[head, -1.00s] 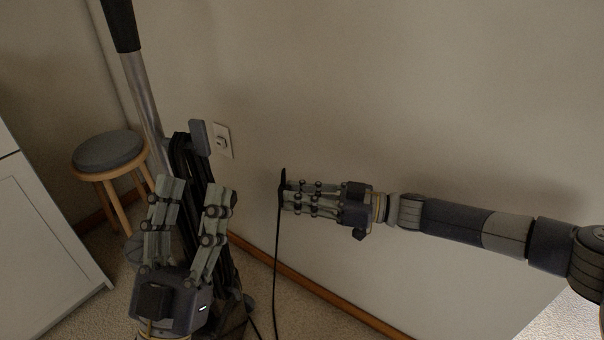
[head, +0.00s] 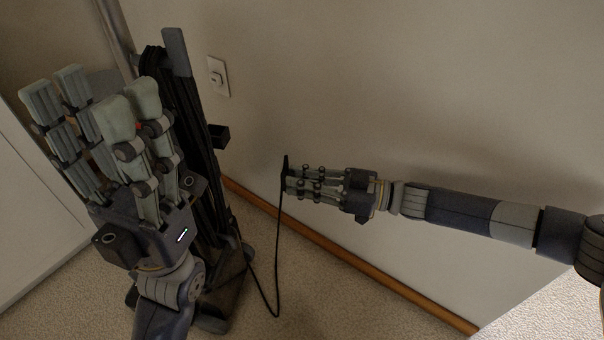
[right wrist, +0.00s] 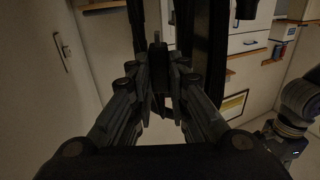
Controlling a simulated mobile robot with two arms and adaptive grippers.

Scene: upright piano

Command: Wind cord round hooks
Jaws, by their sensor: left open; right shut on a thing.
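A dark upright vacuum cleaner (head: 190,120) stands by the wall, partly hidden behind my left gripper. A grey hook (head: 176,52) sticks up near its top, and a dark hook (head: 219,137) juts out lower on its right side. My left gripper (head: 97,95) is open and empty in front of the cleaner, fingers pointing up. My right gripper (head: 293,182) is shut on the dark end of the black cord (head: 279,250), right of the cleaner. The cord hangs down and loops back toward the cleaner's base. In the right wrist view the held end (right wrist: 157,52) shows between the fingertips.
The wall has a white outlet (head: 218,77) and a wooden baseboard (head: 335,249). A white cabinet (head: 40,215) stands at the left. The space between the cleaner and my right gripper is clear apart from the cord.

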